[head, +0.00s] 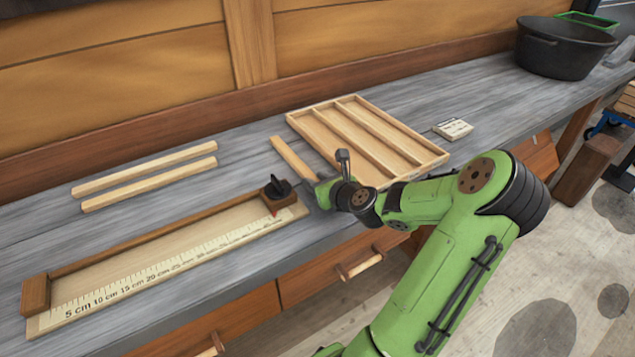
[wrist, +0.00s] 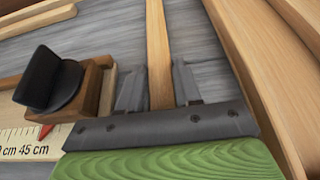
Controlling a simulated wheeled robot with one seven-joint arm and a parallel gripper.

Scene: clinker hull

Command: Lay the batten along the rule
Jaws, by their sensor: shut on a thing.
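My gripper (wrist: 158,86) is shut on a pale wooden batten (wrist: 158,40), which runs between its two dark fingers and away from them in the wrist view. In the head view the far part of this batten (head: 291,158) shows between the rule and the tray, and its near end is hidden by my gripper. The rule (head: 175,262) is a pale board with a centimetre scale along the bench front, left of my gripper. It has a brown stop block (head: 36,294) at its left end, a brown back fence, and a black-knobbed slider (head: 278,190) with a red pointer.
Two more battens (head: 145,168) lie behind the rule. A partitioned wooden tray (head: 437,160) stands close on the right of my gripper. A small pale block (head: 453,129), a black pot (head: 562,52) and a green crate (head: 590,20) are farther right. The wall bounds the back.

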